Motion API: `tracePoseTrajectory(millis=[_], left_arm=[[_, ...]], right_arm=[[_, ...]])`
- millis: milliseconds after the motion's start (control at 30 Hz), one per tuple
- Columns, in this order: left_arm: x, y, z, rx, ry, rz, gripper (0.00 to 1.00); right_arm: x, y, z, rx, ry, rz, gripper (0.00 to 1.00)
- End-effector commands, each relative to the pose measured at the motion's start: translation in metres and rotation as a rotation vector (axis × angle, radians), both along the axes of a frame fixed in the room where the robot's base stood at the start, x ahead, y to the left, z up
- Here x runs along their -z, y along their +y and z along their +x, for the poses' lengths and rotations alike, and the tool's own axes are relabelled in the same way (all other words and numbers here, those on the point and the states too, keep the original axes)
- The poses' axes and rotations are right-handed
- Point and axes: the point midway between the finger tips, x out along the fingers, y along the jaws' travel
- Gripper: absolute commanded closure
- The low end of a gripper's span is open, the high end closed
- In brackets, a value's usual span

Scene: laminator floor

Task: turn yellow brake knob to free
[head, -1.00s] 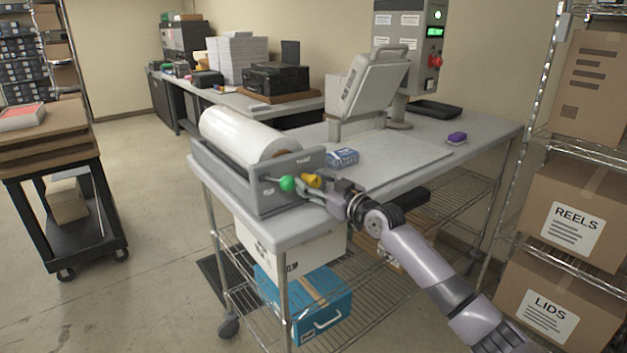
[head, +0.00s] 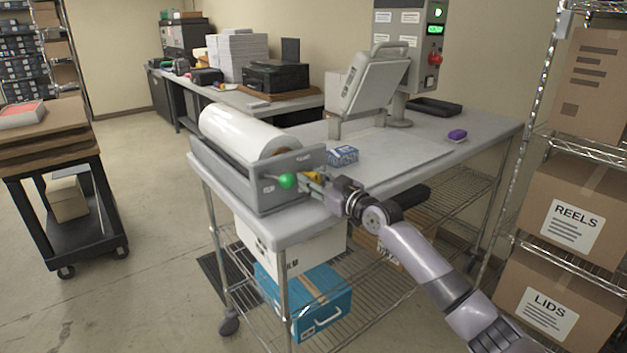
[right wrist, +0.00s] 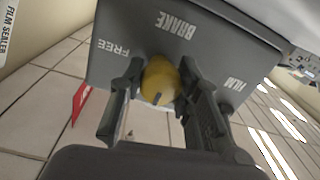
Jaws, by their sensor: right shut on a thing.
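The yellow brake knob (right wrist: 160,82) sits on the grey end plate of the film roll holder (head: 292,170), under the word BRAKE; FREE is printed to its left in the right wrist view. A dark mark shows on the knob's lower edge there. My right gripper (right wrist: 160,88) has a finger on each side of the knob and is shut on it. In the head view the gripper (head: 318,180) partly covers the knob. A green ball knob (head: 287,181) is just left of it. My left gripper is not in view.
A white film roll (head: 240,132) lies in the holder on the grey table (head: 400,160). A sealer (head: 372,85) stands further back. A shelf with boxes (head: 570,215) is at the right.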

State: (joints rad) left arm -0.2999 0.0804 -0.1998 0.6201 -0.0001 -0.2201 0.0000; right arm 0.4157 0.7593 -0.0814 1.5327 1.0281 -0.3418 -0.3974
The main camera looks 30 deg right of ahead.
Motion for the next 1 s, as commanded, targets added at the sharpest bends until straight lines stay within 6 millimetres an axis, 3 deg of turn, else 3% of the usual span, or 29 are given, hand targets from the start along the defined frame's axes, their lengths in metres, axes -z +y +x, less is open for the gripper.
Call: tracePoseTrajectory(millis=[100,467,1000], left_arm=[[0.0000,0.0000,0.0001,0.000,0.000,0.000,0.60],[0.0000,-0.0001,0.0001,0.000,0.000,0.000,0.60],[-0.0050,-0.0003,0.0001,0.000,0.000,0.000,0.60]], right_arm=[[0.0002,0.0000,-0.0001,0.000,0.000,0.000,0.98],[0.0003,-0.0002,-0.0001,0.000,0.006,0.063,0.98],[0.0004,0.0000,0.0001,0.000,0.042,0.509,0.98]])
